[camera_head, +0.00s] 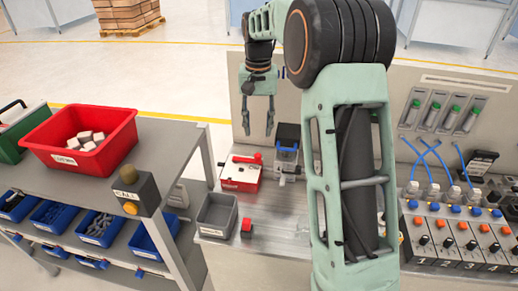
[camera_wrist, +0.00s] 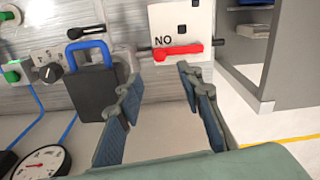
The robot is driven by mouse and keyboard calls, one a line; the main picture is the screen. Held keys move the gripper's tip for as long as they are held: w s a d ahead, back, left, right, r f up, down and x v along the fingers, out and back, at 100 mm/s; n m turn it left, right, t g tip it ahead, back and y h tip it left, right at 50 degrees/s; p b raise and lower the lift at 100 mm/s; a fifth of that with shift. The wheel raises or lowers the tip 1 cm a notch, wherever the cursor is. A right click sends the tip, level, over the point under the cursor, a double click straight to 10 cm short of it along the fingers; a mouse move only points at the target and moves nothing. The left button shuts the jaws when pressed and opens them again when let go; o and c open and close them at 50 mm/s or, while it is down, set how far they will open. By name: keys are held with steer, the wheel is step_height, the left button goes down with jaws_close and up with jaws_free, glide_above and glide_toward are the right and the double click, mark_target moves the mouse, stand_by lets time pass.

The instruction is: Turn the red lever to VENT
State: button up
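The red lever (camera_wrist: 178,51) lies level across a white plate in the wrist view, with its rounded end to the right. Black letters "NO" show above its left part; no VENT mark is readable. In the head view a red lever (camera_head: 248,158) lies on top of a red and white box (camera_head: 240,174) on the bench. My gripper (camera_head: 260,128) hangs above and behind that box in the head view. In the wrist view my gripper (camera_wrist: 160,82) is open and empty, its two fingers spread below the lever and apart from it.
A black block with a blue handle (camera_wrist: 92,75) stands left of my fingers, with a black knob (camera_wrist: 47,68) and gauge (camera_wrist: 40,165) farther left. A grey bin (camera_head: 216,214) and small red block (camera_head: 246,228) sit on the bench.

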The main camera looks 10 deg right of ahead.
mark_target(258, 155)
step_height(258, 155, down, 10)
steer(key=shift+s+r, duration=0.1)
stand_by(0.4)
jaws_close()
